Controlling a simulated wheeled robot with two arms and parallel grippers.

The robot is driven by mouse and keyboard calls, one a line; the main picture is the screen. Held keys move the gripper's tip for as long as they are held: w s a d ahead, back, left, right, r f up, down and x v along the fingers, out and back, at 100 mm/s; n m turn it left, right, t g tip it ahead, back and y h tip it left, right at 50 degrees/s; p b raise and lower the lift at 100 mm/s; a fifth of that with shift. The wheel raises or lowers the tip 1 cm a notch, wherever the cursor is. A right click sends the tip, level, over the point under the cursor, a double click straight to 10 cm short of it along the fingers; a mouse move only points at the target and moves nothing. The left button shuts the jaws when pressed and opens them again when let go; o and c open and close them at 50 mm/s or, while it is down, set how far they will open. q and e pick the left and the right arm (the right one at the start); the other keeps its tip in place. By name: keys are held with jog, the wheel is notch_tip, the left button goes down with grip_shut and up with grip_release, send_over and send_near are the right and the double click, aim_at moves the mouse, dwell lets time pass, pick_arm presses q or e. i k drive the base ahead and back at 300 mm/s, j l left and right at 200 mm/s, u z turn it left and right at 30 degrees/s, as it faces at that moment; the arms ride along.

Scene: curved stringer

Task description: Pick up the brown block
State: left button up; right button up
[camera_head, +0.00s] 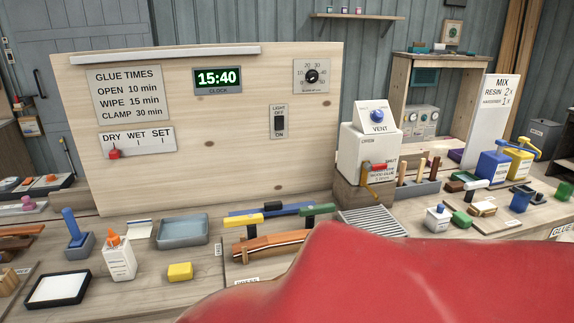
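I cannot tell for sure which thing is the brown block. Another light brown block (8,281) lies at the far left edge. A long, curved brown wooden piece (268,244) lies in a fixture at the bench middle, with a yellow and a green clamp beside it. Neither of my grippers is in view. A large red shape fills the lower right foreground and hides the front of the bench; I cannot tell what it is.
A white vent box (369,140) and a slatted grille (372,222) are right of the middle. An upright wooden panel (225,130) closes the back.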

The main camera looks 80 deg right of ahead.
aim_at(454, 187)
jog(key=z, duration=3.85)
